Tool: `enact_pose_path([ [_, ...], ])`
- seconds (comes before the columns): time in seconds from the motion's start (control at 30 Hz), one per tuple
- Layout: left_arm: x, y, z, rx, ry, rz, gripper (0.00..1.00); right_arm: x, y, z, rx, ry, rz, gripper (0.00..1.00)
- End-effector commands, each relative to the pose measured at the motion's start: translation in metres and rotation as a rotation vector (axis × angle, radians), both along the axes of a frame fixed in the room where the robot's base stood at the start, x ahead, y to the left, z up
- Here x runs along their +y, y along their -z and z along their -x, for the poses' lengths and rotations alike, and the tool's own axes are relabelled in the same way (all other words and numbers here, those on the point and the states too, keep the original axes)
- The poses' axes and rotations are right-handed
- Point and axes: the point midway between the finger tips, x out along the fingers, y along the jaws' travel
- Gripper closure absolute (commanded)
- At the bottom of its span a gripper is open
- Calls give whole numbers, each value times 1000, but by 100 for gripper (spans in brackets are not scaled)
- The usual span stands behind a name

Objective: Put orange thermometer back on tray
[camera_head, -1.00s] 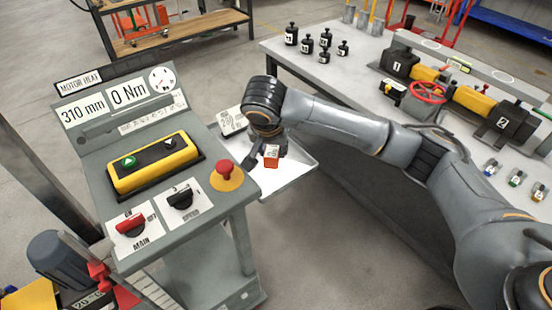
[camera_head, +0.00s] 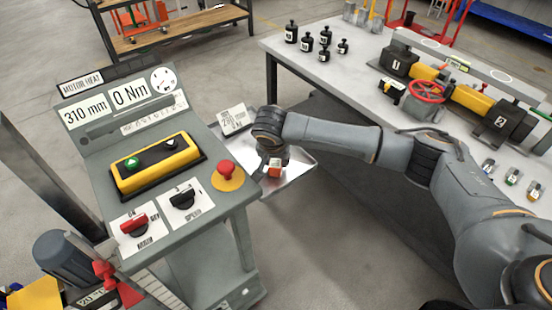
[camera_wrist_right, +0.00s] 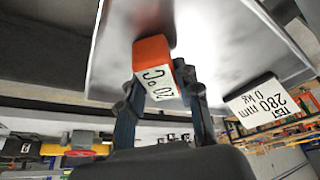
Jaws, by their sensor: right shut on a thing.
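The orange thermometer (camera_head: 275,168) is a small orange block with a white label. It also shows in the right wrist view (camera_wrist_right: 152,54), where the label reads 20 °C. My right gripper (camera_head: 272,163) is shut on it, with one dark finger on each side in the wrist view (camera_wrist_right: 162,92). The thermometer is over the silver tray (camera_head: 299,166), at or very close to its surface; I cannot tell whether it touches. The tray is attached at the right side of the grey console. My left gripper is not in view.
A white-labelled block (camera_head: 233,119) reading 280 mm is at the tray's far left. The grey console (camera_head: 205,215) with a red button (camera_head: 227,168) stands left of the tray. The workbench (camera_head: 365,62) with black weights and a jack rig stands behind my arm.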

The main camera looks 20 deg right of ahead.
Motion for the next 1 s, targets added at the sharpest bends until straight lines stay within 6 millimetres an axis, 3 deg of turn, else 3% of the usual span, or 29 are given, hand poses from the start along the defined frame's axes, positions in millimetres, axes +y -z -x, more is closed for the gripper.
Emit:
enact_pose_path([
  [0.03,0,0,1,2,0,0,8,0,2,0,1,0,0,100],
  [0.07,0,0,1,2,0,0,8,0,2,0,1,0,0,63],
  [0.17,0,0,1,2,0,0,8,0,2,0,1,0,0,44],
  [0.57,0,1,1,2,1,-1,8,1,-5,1,0,-1,0,44],
  [1.0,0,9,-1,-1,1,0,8,15,-84,31,-2,-1,-2,44],
])
